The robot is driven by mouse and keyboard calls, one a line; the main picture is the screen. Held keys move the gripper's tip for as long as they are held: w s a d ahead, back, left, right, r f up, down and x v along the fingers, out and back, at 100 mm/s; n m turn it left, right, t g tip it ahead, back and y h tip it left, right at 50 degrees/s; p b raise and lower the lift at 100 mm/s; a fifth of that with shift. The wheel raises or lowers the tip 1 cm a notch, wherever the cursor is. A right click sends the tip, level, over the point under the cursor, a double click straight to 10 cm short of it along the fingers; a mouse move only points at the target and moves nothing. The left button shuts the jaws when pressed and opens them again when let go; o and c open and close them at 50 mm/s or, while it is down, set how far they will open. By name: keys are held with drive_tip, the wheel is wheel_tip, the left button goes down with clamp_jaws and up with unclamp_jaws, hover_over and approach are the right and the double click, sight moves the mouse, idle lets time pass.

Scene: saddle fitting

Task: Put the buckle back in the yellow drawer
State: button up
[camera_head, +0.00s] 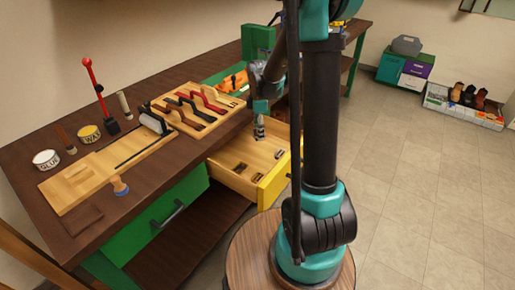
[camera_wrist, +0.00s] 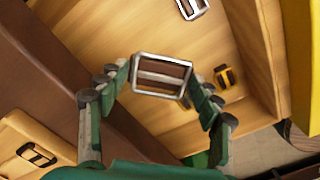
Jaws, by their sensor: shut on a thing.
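The yellow drawer (camera_head: 273,187) is pulled open from the bench, with its light wooden inside showing in the head view. In the wrist view its yellow front (camera_wrist: 302,60) is at the right. My gripper (camera_head: 259,133) hangs over the drawer. In the wrist view my gripper (camera_wrist: 160,82) is shut on a silver rectangular buckle (camera_wrist: 162,75), held between the fingertips with the drawer's wood behind it. The gap between buckle and drawer floor is hard to judge. Another silver buckle (camera_wrist: 192,8) and a small yellow-and-black piece (camera_wrist: 229,76) lie in the drawer.
The dark bench (camera_head: 95,215) carries a wooden board (camera_head: 100,175), a rack of straps (camera_head: 195,108), a glue tin (camera_head: 46,160) and a wax tin (camera_head: 89,134). A dark buckle (camera_wrist: 37,154) lies on wood at the wrist view's lower left. Open floor lies right.

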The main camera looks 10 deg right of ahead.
sight(259, 154)
wheel_tip(259, 154, down, 10)
drive_tip(key=shift+f, duration=0.1)
idle(0.4)
drive_tip(key=shift+f, duration=0.1)
drive_tip(key=o, duration=0.9)
drive_tip(key=shift+c, duration=0.2)
wheel_tip(259, 154, up, 12)
drive_tip(key=shift+r, duration=0.15)
